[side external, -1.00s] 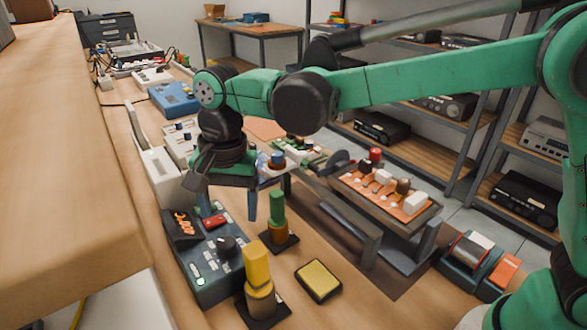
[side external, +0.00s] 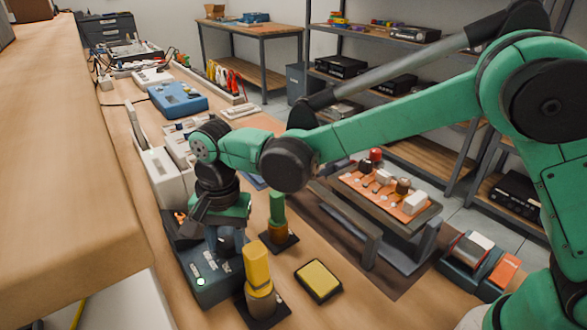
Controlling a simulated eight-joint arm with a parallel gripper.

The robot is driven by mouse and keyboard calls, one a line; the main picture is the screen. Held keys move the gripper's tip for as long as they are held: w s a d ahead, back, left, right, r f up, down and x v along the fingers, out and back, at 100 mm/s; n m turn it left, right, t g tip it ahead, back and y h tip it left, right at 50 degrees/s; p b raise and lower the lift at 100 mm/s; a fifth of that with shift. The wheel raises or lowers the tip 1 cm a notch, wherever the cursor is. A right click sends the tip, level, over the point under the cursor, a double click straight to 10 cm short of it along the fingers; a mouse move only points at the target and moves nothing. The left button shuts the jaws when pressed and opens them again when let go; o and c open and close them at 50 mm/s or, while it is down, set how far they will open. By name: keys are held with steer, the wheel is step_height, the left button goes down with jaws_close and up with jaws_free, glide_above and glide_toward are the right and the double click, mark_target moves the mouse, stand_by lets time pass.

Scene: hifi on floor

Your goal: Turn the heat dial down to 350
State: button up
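The soldering station (side external: 214,288) is a dark blue-grey box at the lower left of the side external view. It has an orange-lit display (side external: 181,218), too small and partly covered to read, and a lit green-white button (side external: 201,281). The dark heat dial (side external: 227,247) is mostly hidden under my gripper (side external: 226,240). My gripper points down over the station's panel, with its fingers low around the dial's place. Whether the fingers touch the dial, and how far apart they are, I cannot tell.
A yellow-topped holder (side external: 258,270) and a green-topped holder (side external: 278,213) stand close to the station's right side. A yellow sponge in a dark tray (side external: 318,280) lies further right. A rack with an orange board (side external: 385,190) stands beyond. A wooden ledge (side external: 70,160) rises at left.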

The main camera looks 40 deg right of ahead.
jaws_close()
steer(key=shift+n, duration=0.3)
steer(key=n, duration=0.3)
steer(key=shift+d+n, duration=0.1)
steer(key=shift+n, duration=1.9)
steer(key=o, duration=0.6)
jaws_free()
